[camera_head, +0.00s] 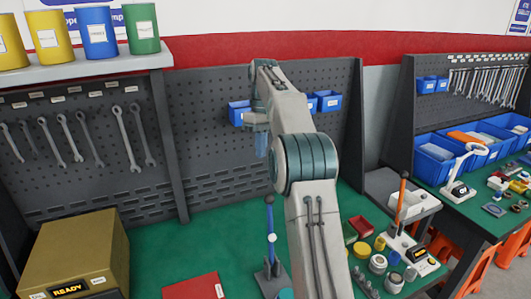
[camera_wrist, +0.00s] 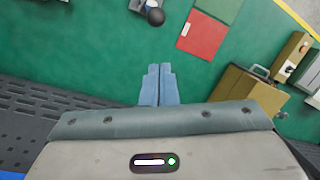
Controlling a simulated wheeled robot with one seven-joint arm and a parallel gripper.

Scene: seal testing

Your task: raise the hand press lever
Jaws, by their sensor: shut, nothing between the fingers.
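A small stand with an upright blue-handled lever (camera_head: 270,217) and a white ball on it rises from the green bench, left of my arm. A second device, a light block with an orange-handled lever (camera_head: 402,198) standing nearly upright, is at the bench's right end. I cannot tell for sure which is the hand press. My gripper (camera_head: 262,148) has blue fingers, shut and empty, in the air before the pegboard, apart from both levers. In the wrist view the shut fingers (camera_wrist: 159,70) point toward the bench; a dark-knobbed stand (camera_wrist: 150,11) is cut by the top edge.
A gold box (camera_head: 75,257) marked READY and a red panel (camera_head: 195,287) lie on the left of the bench (camera_head: 155,255). Small jars and trays (camera_head: 378,263) crowd the right side. Wrenches and blue bins hang on the pegboard (camera_head: 205,130). The bench's middle back is clear.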

